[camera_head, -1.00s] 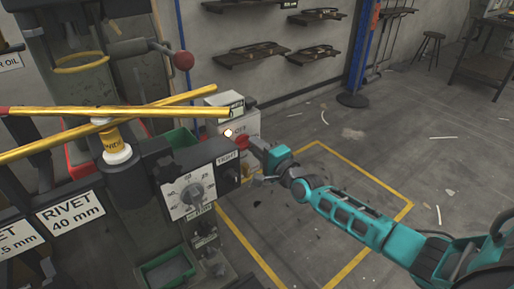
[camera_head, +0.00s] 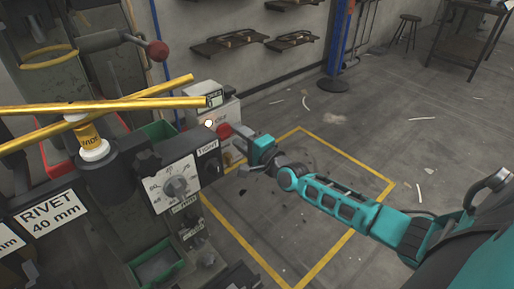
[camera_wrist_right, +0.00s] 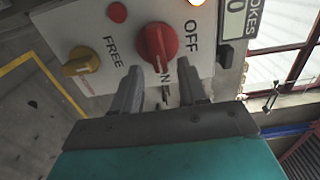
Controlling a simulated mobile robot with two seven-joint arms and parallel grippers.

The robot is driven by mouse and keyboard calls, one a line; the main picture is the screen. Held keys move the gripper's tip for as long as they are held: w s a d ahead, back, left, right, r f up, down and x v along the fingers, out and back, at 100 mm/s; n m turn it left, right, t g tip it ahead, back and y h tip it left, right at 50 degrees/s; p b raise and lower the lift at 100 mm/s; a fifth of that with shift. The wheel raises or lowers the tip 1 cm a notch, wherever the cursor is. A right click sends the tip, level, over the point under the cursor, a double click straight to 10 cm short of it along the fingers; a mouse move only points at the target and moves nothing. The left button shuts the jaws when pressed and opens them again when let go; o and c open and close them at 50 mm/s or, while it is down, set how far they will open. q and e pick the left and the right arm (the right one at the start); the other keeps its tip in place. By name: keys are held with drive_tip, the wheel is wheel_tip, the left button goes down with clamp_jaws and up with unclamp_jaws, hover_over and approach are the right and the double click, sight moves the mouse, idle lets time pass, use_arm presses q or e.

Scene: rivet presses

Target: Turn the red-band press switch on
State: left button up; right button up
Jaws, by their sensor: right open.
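In the head view, the red switch (camera_head: 223,130) is on the side of the grey-white box (camera_head: 216,108) behind the press. My right gripper (camera_wrist_right: 160,78) is open and empty. Its two fingers reach toward the switch, one on each side just below it, with no clear contact. In the head view, the right gripper (camera_head: 236,132) is at the box. My left gripper is not in view.
A yellow knob (camera_wrist_right: 80,62) marked FREE and a small red button (camera_wrist_right: 117,12) are beside the switch. A lamp (camera_head: 208,123) glows on the box. The press dial panel (camera_head: 176,185) stands nearer, left of my right gripper. Open floor lies to the right.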

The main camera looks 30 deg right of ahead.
use_arm(q)
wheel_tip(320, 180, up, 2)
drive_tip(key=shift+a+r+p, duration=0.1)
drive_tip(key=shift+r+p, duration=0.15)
drive_tip(key=shift+p, duration=0.95)
use_arm(e)
drive_tip(key=s+d, duration=0.1)
drive_tip(key=s, duration=1)
drive_tip(key=shift+s+d, duration=0.3)
drive_tip(key=shift+s, duration=0.1)
drive_tip(key=s+a+f+n+g+y, duration=0.1)
drive_tip(key=s+a+f+n+g, duration=0.25)
drive_tip(key=s+a+n, duration=0.4)
drive_tip(key=s+a+f+n+g, duration=0.3)
drive_tip(key=s+a+f+n, duration=0.15)
drive_tip(key=a+n, duration=0.55)
use_arm(q)
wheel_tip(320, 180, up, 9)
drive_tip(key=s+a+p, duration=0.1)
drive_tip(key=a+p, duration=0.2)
drive_tip(key=p, duration=1)
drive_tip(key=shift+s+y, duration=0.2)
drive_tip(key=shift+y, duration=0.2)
use_arm(e)
wheel_tip(320, 180, up, 9)
drive_tip(key=s+d+n+h, duration=0.1)
drive_tip(key=s+d, duration=0.1)
drive_tip(key=shift+s+d+n+h, duration=0.3)
drive_tip(key=shift+s+d+n, duration=0.05)
